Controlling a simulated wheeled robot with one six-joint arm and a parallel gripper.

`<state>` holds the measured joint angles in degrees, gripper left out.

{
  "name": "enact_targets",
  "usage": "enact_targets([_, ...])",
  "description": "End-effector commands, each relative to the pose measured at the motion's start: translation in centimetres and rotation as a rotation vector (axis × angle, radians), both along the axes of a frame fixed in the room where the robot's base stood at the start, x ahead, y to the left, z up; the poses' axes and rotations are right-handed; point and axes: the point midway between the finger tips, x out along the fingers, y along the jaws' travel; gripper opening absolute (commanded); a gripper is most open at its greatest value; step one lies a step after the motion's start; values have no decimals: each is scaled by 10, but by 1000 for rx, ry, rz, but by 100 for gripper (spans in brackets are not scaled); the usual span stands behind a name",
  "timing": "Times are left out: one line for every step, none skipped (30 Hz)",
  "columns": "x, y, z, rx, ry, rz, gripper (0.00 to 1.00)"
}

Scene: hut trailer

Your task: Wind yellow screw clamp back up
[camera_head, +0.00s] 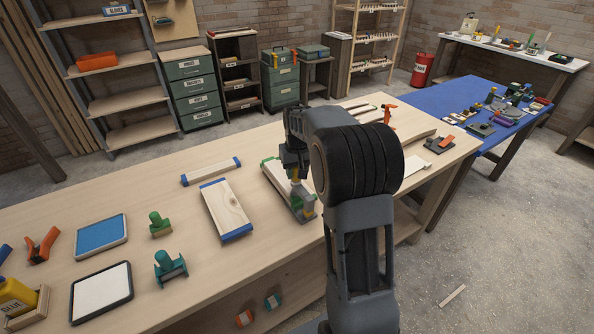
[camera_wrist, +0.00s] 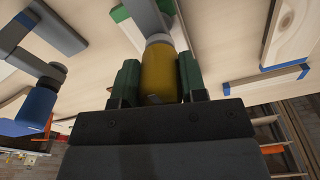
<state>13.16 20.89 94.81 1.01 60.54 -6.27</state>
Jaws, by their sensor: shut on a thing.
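The yellow screw clamp (camera_head: 308,211) stands at the front edge of the wooden workbench, partly hidden by my arm. In the wrist view its yellow handle (camera_wrist: 158,72) sits between the two green finger pads, with a grey collar and grey clamp frame beyond it. My gripper (camera_head: 296,174) points down over the clamp and is shut on the yellow handle; the fingers also show in the wrist view (camera_wrist: 158,85). A board with green ends (camera_head: 276,172) lies by the clamp. How far the screw is wound cannot be told.
A blue-handled clamp (camera_wrist: 36,108) is close by at left in the wrist view. A blue-ended board (camera_head: 228,209) and a narrow strip (camera_head: 211,171) lie left of my gripper. Green (camera_head: 159,224) and teal (camera_head: 169,267) tools stand further left.

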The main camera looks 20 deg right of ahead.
Motion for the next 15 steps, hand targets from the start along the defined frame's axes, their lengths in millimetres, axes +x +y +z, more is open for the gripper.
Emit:
enact_targets([0,0,1,-2,-2,41,15])
enact_targets([0,0,1,-3,-2,68,15])
enact_targets([0,0,1,-4,-2,104,15])
enact_targets([0,0,1,-5,-2,130,15])
enact_targets([0,-1,1,-7,-2,155,15])
enact_targets([0,-1,1,-8,-2,188,15])
enact_targets([0,-1,1,-8,-2,211,15])
enact_targets([0,-1,1,-9,-2,234,15])
enact_targets([0,-1,1,-10,-2,263,15])
enact_targets([0,-1,1,-11,-2,284,15])
enact_targets([0,-1,1,-12,-2,304,15])
enact_targets([0,-1,1,-12,-2,329,15])
enact_targets([0,-1,1,-13,-1,347,15])
enact_targets([0,-1,1,-14,-1,364,15])
enact_targets([0,-1,1,-15,-1,384,15])
